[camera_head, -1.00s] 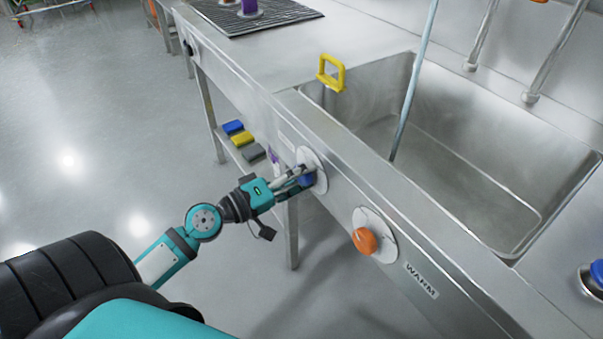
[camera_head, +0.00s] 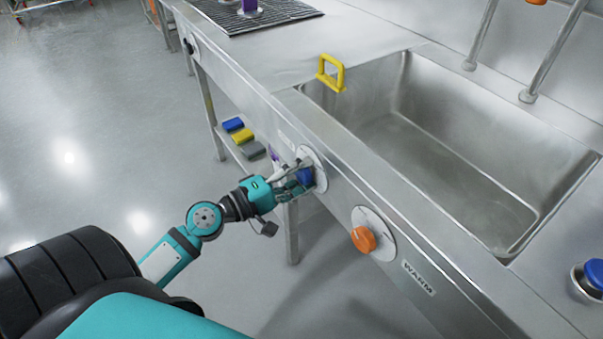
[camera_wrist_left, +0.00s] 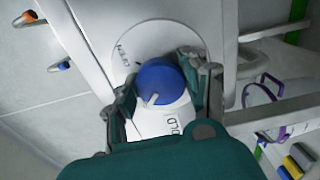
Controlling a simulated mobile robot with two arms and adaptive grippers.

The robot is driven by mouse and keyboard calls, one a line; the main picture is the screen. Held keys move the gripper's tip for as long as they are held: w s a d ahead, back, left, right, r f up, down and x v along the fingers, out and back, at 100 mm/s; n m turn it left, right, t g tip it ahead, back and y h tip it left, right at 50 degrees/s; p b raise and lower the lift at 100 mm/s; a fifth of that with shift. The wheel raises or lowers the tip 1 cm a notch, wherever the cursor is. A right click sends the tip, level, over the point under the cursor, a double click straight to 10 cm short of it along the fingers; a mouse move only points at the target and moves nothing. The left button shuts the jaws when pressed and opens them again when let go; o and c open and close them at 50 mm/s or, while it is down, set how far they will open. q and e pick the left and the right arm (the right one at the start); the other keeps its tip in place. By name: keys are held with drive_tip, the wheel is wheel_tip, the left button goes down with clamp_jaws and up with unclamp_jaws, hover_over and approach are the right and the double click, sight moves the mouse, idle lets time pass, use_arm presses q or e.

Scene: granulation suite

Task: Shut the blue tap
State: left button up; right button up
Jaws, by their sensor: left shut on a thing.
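The blue tap (camera_head: 306,177) is a round knob on a white dial plate on the sink's front panel. My left gripper (camera_head: 299,175) is shut on it, fingers on either side, partly hiding it in the head view. In the left wrist view the blue tap (camera_wrist_left: 163,76) sits between my left gripper's fingers (camera_wrist_left: 160,88), with its white pointer mark toward the lower left. The lettering on the dial is partly hidden. No water stream shows above the sink basin (camera_head: 425,150). My right gripper is not in view.
An orange knob (camera_head: 363,239) on a similar plate is to the right, near a "WARM" label (camera_head: 418,279). A yellow handle (camera_head: 331,73) stands at the basin's rim. Coloured blocks (camera_head: 242,136) lie on a low shelf behind my gripper. Floor to the left is clear.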

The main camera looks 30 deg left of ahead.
use_arm(q)
drive_tip(key=o, duration=1.2)
drive_tip(key=v, duration=1.2)
